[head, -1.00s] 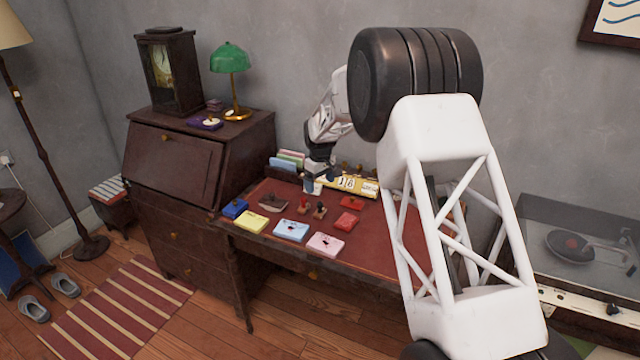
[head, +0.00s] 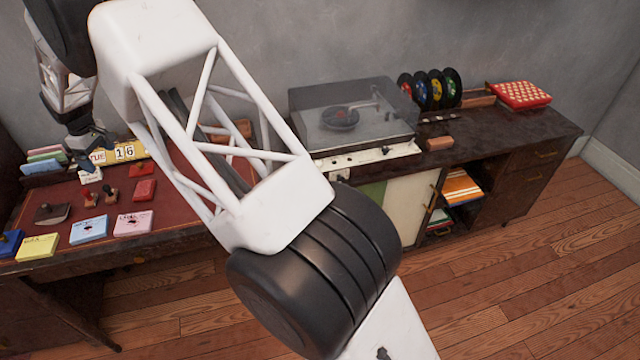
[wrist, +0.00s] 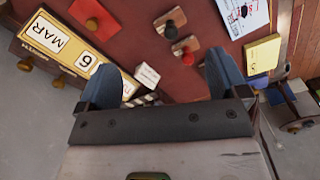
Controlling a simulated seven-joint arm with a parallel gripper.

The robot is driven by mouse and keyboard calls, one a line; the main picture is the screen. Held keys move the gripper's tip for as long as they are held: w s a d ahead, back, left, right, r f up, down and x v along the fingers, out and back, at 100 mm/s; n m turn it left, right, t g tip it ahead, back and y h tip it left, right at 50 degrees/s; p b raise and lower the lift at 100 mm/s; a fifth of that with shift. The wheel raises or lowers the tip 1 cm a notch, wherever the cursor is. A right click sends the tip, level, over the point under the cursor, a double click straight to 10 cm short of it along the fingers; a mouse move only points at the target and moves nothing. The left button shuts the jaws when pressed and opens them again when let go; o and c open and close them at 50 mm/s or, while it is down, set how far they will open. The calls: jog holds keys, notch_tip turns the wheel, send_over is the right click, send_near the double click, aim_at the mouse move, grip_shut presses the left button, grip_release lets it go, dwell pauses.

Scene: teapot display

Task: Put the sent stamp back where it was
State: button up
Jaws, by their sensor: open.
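Two small wooden stamps stand side by side on the red desk top (head: 190,190). One has a reddish knob (head: 90,199), also in the wrist view (wrist: 187,53). The other has a dark knob (head: 111,194), also in the wrist view (wrist: 171,25). I cannot read which is the sent stamp. My gripper (head: 90,158) is above the back of the desk, near the calendar. In the wrist view its blue fingers (wrist: 163,78) are spread wide, with no stamp between them. A small white block (wrist: 147,75) shows between them, seemingly beyond the tips.
The calendar (head: 126,152) stands behind. A dark rocker-like object (head: 51,213) is at left. A record player (head: 352,115) stands right.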

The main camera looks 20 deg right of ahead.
jog(key=s+d+r+m, duration=0.2)
jog(key=s+d+r, duration=0.1)
jog(key=d+r, duration=0.55)
jog(key=s+d+r+m, duration=0.15)
jog(key=d+r, duration=0.35)
jog(key=d, duration=0.6)
jog(key=s+d+r+m, duration=0.1)
jog(key=s+d+r, duration=0.2)
jog(key=s+d, duration=0.25)
jog(key=s+d+r+m+t, duration=0.1)
jog(key=s+d+r, duration=0.25)
jog(key=d, duration=0.35)
jog(key=s+d+r+m, duration=0.1)
jog(key=s+d+r, duration=0.2)
jog(key=s+d, duration=0.25)
jog(key=s+d+r+m, duration=0.2)
jog(key=s+d+m, duration=0.2)
jog(key=s+d, duration=1)
jog(key=s+d+f+m, duration=0.1)
jog(key=s+d+f, duration=0.1)
jog(key=s, duration=0.7)
jog(key=s+d+f+m+t, duration=0.1)
jog(key=s+d, duration=0.4)
jog(key=s, duration=0.5)
notch_tip(320, 180, down, 2)
jog(key=shift+f+m, duration=0.15)
jog(key=shift+m, duration=0.4)
